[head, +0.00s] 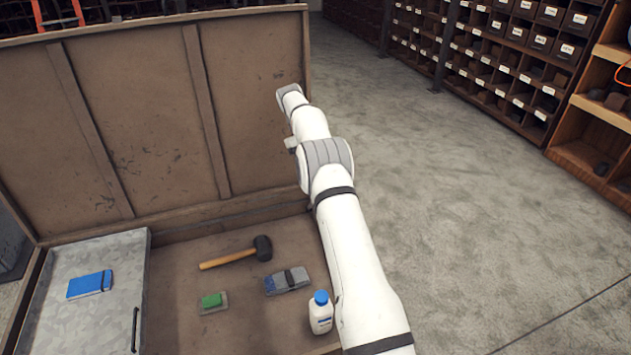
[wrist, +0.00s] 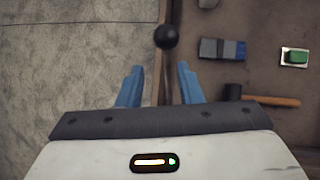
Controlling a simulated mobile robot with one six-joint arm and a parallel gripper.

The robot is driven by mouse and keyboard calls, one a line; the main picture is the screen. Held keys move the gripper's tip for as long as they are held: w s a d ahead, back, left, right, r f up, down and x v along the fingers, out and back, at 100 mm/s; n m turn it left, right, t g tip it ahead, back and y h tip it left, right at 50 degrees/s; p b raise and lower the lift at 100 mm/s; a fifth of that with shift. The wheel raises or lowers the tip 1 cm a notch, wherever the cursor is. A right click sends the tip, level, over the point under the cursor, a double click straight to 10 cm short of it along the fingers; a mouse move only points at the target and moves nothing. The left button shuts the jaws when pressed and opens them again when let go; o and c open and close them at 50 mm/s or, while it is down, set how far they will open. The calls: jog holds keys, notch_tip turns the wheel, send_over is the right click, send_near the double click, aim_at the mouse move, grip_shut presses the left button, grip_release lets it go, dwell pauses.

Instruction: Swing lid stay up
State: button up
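A black round knob (wrist: 166,37) shows in the wrist view over the chest's side rim; it may be the end of the lid stay, but I cannot make out the stay's bar. My gripper (wrist: 160,72) has two blue fingers spread apart and empty, with the knob ahead of the gap between them. In the head view the arm hides the gripper and the stay. The chest's brown lid (head: 150,110) stands raised at the back, with two vertical battens on it.
Inside the chest lie a mallet (head: 237,253), a green-topped block (head: 212,302), a grey-blue block (head: 287,281), a white bottle (head: 321,315) and a metal panel (head: 110,260) bearing a blue notebook (head: 89,284). Open concrete floor (head: 460,210) lies to the right, with shelves (head: 500,60) behind.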

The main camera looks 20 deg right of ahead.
jog(key=shift+r, duration=0.9)
jog(key=shift+c, duration=0.5)
